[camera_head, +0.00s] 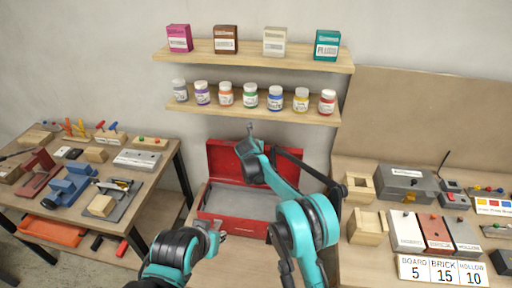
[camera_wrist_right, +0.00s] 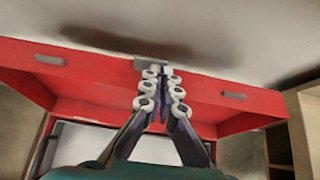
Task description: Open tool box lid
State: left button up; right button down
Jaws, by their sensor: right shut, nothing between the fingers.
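The red tool box (camera_head: 232,227) sits on the low wooden surface between the side tables, its grey interior showing. Its red lid (camera_head: 222,157) stands raised at the back of the box. In the right wrist view the lid (camera_wrist_right: 95,75) spans the picture, with a grey latch plate at its edge. My right gripper (camera_head: 250,130) is shut and empty at the lid's upper edge; its closed fingertips (camera_wrist_right: 160,75) overlap the latch plate, and contact is unclear. My left gripper (camera_head: 217,230) is at the front left of the box; its finger opening is too small to tell.
Two wall shelves hold boxes (camera_head: 226,40) and several jars (camera_head: 250,95) above the lid. The left table (camera_head: 145,185) carries vises and tools. The right table holds wooden bins (camera_head: 368,226), a grey box (camera_head: 405,182) and number cards (camera_head: 442,270). My right arm covers part of the tool box.

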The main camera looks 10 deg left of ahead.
dwell(0.4)
jog(key=v, duration=1.1)
jog(key=s+d+r+m+g+b, duration=0.1)
jog(key=s+d+r+m, duration=0.3)
jog(key=s+d+m, duration=0.6)
jog(key=s+d+r+m+g, duration=0.1)
jog(key=s+d+r+m, duration=0.5)
jog(key=d, duration=0.6)
jog(key=s+d+f+m, duration=0.3)
jog(key=s+m, duration=0.3)
jog(key=s, duration=0.2)
jog(key=s+d+f+m+g, duration=0.1)
jog(key=s+d+f+m, duration=0.2)
jog(key=s+m, duration=0.4)
jog(key=s+d+f+m+b, duration=0.1)
jog(key=s+d+f+m, duration=0.2)
jog(key=s+m, duration=0.4)
jog(key=shift+s+d+g, duration=0.3)
jog(key=shift+s+d, duration=0.4)
jog(key=shift+s, duration=0.45)
